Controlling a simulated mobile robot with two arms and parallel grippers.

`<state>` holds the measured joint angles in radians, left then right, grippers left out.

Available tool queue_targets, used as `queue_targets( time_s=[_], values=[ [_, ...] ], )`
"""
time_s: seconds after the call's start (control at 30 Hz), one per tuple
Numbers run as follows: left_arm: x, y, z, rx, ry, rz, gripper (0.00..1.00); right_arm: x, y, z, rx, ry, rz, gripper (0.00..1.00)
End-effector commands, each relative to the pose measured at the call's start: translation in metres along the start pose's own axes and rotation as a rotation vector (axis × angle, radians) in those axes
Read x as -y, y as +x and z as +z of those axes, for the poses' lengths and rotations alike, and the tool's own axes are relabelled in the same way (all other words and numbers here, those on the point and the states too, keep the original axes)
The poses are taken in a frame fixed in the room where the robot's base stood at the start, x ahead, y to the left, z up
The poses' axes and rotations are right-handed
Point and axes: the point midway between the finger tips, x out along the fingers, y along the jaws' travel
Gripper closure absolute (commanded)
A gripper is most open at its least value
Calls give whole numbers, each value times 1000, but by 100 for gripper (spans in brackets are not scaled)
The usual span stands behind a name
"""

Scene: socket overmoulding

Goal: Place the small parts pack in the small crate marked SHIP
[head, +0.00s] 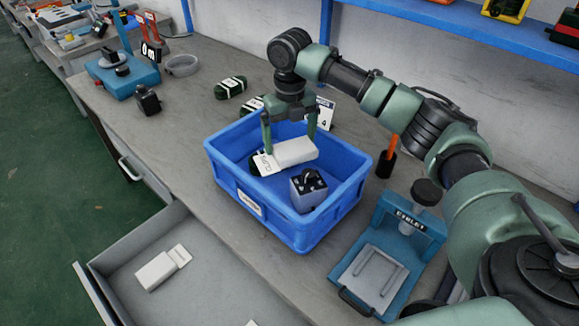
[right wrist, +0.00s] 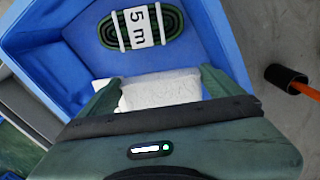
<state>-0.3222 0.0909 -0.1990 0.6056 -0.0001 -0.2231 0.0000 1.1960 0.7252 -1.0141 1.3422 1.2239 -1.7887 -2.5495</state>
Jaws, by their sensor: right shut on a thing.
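The small parts pack (head: 296,152) is a white, flat block. My right gripper (head: 289,144) is shut on it, one finger at each end, and holds it over the blue crate (head: 228,186). In the right wrist view the pack (right wrist: 160,91) lies between the two green fingers. The crate carries a white label on its front wall, too small to read. Inside it are a grey block with a black top (head: 308,190) and a dark green coil marked 5 m (right wrist: 140,27). Whether the pack touches anything below is unclear. My left gripper is not in view.
Green coils (head: 230,88) and a white card marked 4 (head: 325,112) stand behind the crate. A black cup with an orange stick (head: 387,160) and a blue press (head: 385,265) are to the right. An open drawer (head: 200,270) holds another white pack (head: 160,268).

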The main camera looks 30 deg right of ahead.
Motion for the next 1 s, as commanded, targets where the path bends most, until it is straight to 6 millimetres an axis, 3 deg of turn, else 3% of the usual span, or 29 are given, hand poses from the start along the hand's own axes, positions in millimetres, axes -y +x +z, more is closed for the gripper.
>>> queue_targets(
  time_s=[0.13, 0.37, 0.7, 1.0],
  values=[
    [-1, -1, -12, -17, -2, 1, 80, 0, 32, 0, -3, 0, 0, 46],
    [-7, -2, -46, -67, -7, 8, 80, 0, 53, 0, -1, 0, 0, 46],
    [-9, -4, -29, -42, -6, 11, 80, -1, 103, 0, 0, 0, 1, 46],
    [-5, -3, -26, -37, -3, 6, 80, 0, 105, 0, 1, 0, 1, 46]
  ],
)
